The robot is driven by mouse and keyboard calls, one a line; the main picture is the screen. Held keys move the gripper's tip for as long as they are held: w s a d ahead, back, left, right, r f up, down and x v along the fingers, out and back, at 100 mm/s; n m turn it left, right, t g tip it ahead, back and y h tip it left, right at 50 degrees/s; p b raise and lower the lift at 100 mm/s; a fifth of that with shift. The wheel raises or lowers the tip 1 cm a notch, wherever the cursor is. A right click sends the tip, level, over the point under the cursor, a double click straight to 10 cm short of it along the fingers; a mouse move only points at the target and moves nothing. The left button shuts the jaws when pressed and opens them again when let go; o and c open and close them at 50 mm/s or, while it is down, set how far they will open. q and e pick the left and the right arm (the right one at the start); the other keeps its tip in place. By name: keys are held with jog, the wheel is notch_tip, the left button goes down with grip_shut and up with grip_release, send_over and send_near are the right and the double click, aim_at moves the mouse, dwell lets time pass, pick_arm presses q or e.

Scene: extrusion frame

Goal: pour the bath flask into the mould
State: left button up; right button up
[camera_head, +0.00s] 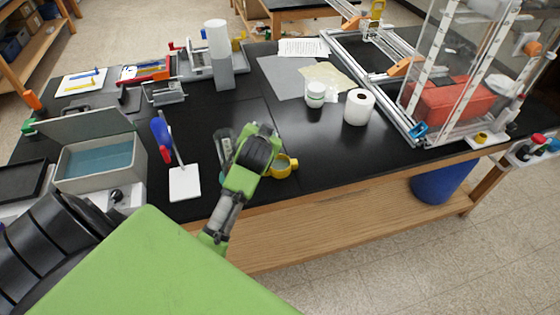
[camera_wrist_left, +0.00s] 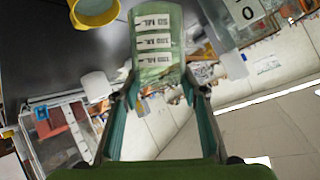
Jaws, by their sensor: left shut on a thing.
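My left gripper (camera_head: 262,135) is over the black bench near its front edge. In the left wrist view my left gripper (camera_wrist_left: 160,92) is shut on a clear, green-tinted flask (camera_wrist_left: 157,55) with white volume labels. The gripper hides most of the flask in the head view, and I cannot tell its tilt. A yellow cup-like thing (camera_head: 283,166), perhaps the mould, stands just right of the gripper; it also shows in the left wrist view (camera_wrist_left: 95,8), apart from the flask. My right gripper is not in view.
A clear upright thing (camera_head: 223,141) stands close left of the gripper. Further left are a white stand with a blue and red part (camera_head: 184,184) and an open grey bath (camera_head: 95,160). A paper roll (camera_head: 359,107), a white jar (camera_head: 316,94) and an extrusion frame (camera_head: 395,112) are right.

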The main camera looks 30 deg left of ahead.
pick_arm(q)
jog(key=s+a+r+n+t, duration=0.1)
jog(key=s+r, duration=0.1)
jog(key=r, duration=0.6)
jog(key=s+a+r+n+t+h, duration=0.1)
jog(key=a+r+t, duration=0.1)
jog(key=r, duration=0.6)
jog(key=shift+s+r+n+h, duration=0.15)
jog(key=shift+s+n+h, duration=0.15)
jog(key=shift+s+n, duration=0.1)
jog(key=shift+a, duration=0.1)
jog(key=s+d+f+m+h+b, duration=0.2)
jog(key=d+f+m+h+b, duration=0.55)
jog(key=d+f, duration=0.55)
jog(key=s+d+f+m+g+h+b, duration=0.4)
jog(key=s+d+m+h+b, duration=0.3)
jog(key=d, duration=0.4)
jog(key=s+f+h, duration=0.1)
jog(key=s, duration=0.1)
jog(key=shift+s+d+g, duration=0.3)
jog(key=shift+d+g, duration=0.1)
